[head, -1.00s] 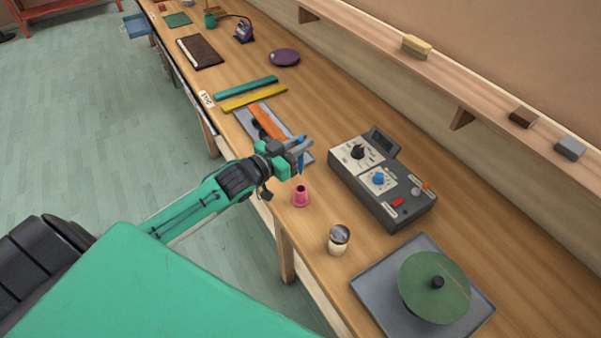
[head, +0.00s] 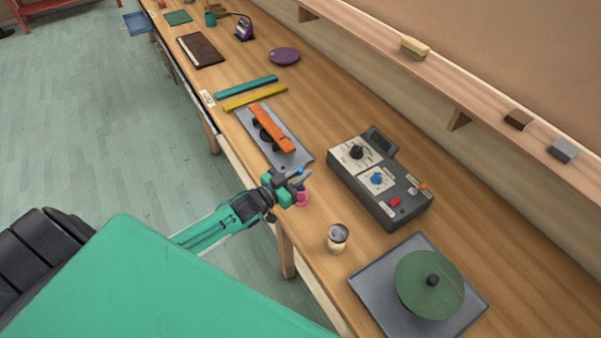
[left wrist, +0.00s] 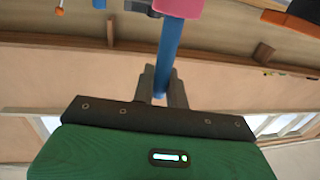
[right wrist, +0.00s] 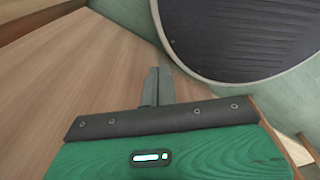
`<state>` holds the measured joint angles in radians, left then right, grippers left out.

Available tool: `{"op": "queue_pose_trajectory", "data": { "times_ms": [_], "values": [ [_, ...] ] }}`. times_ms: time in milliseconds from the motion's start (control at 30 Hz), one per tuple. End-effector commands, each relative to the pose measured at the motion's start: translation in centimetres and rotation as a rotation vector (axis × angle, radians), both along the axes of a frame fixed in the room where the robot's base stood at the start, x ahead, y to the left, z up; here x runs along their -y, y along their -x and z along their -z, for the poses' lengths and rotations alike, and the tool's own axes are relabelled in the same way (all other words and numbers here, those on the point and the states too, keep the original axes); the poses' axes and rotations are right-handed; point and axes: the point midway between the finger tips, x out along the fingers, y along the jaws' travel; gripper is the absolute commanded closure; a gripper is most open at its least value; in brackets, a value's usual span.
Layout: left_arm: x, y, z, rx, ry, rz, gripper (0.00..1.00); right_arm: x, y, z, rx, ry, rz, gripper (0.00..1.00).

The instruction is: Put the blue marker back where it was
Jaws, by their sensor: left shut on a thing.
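The blue marker (left wrist: 168,50) is between the fingers of my left gripper (left wrist: 162,88), which is shut on it. In the head view the left gripper (head: 296,183) is at the bench's front edge, by the pink cup (head: 303,199), and partly covers it. In the left wrist view the pink cup (left wrist: 178,8) is at the top edge. One end of the marker disappears at the cup's rim; I cannot tell whether it is inside or just behind it. My right gripper (right wrist: 158,88) has its fingers together, with nothing visible between them; it is outside the head view.
A grey control box (head: 383,180) with knobs stands right of the cup. A small jar (head: 338,237) and a grey tray (head: 372,288) with a green disc (head: 430,284) are nearer. An orange bar (head: 272,128) lies on a grey plate (head: 303,157) behind the gripper.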

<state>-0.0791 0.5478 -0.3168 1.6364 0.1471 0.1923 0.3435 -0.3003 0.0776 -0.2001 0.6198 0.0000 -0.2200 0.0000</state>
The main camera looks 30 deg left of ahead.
Motion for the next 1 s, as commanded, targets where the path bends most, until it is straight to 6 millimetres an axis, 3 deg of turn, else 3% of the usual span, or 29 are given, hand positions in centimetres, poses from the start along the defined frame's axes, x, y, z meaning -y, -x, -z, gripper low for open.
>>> {"op": "queue_pose_trajectory", "data": {
  "times_ms": [167, 200, 300, 667, 1000],
  "values": [
    [0.0, 0.0, 0.4, 0.000, 0.000, 0.000, 1.00, 0.0, 0.0, 0.4, 0.000, 0.000, -0.001, 1.00],
    [0.0, 0.0, 0.3, 0.000, 0.000, 0.000, 0.78, 0.0, 0.0, 0.2, 0.000, 0.000, -0.001, 1.00],
    [0.0, 0.0, 0.3, 0.000, 0.000, 0.000, 0.64, 0.1, 0.0, 0.2, 0.000, 0.001, -0.001, 1.00],
    [-0.1, 0.1, 0.0, -0.001, 0.000, 0.000, 0.64, 0.4, 0.0, 0.0, 0.001, 0.004, -0.002, 1.00],
    [-1.8, 4.6, 0.4, -0.003, -0.001, 0.001, 0.64, 0.3, 0.0, 1.8, 0.001, 0.004, -0.002, 1.00]
  ]
}}
